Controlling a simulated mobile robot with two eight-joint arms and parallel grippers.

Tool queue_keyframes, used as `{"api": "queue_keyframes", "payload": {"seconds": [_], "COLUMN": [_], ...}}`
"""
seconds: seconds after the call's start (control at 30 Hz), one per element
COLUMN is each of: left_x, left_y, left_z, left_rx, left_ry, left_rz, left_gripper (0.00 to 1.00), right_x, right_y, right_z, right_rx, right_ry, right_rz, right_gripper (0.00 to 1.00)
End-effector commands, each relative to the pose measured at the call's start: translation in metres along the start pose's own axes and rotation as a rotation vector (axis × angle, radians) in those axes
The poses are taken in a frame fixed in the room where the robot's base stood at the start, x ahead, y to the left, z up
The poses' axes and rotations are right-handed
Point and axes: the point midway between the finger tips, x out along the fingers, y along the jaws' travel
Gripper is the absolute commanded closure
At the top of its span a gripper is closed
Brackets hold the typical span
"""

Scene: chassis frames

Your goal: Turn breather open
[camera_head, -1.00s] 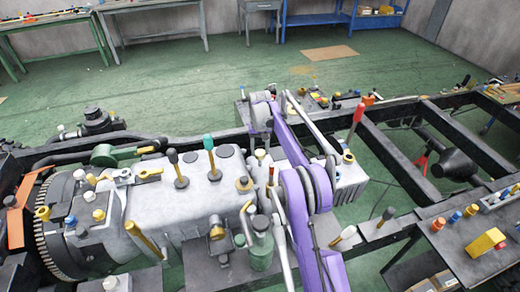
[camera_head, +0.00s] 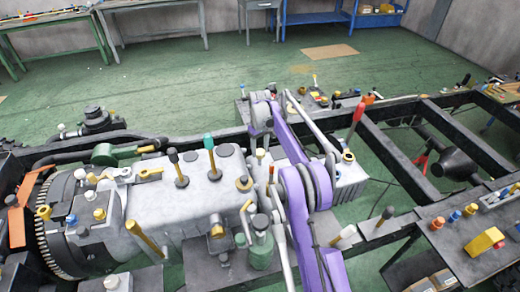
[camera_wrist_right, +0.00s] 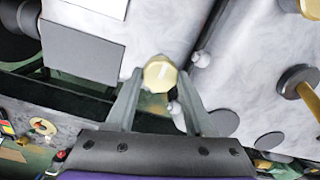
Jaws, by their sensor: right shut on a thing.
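A yellow faceted knob (camera_wrist_right: 160,73) with a pale line across its top, which I take to be the breather, sits by the grey engine housing in the right wrist view. My right gripper (camera_wrist_right: 158,80) has its two grey fingers on either side of it and is shut on it. In the head view my purple right arm reaches across the engine (camera_head: 165,215), and its wrist and links hide the gripped knob. My left gripper is not in view.
A red-handled lever (camera_head: 357,118) stands right of my arm. Black chassis rails (camera_head: 400,150) run alongside. A side table (camera_head: 450,240) holds a yellow block (camera_head: 485,241).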

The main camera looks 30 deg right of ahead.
Motion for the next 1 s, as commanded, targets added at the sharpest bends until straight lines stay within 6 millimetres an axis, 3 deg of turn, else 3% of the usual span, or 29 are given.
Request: {"api": "queue_keyframes", "payload": {"seconds": [0.2,0.23,0.37,0.73,1.0], "left_x": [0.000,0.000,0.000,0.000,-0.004], "left_y": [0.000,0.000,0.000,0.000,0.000], "left_z": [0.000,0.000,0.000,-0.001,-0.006], "left_rx": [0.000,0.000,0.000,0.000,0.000], "left_ry": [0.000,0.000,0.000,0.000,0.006], "left_rz": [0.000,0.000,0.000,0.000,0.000], "left_gripper": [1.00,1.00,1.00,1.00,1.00], "right_x": [0.000,0.000,0.000,-0.005,-0.053], "right_y": [0.000,0.000,0.000,0.000,0.000], "right_z": [0.000,0.000,0.000,0.000,-0.001], "right_rx": [0.001,0.001,0.001,0.001,0.001], "right_ry": [0.002,0.002,0.001,0.001,0.002], "right_rz": [0.000,0.000,0.000,0.000,0.000], "right_gripper": [1.00,0.42,0.18,0.17,0.17]}}
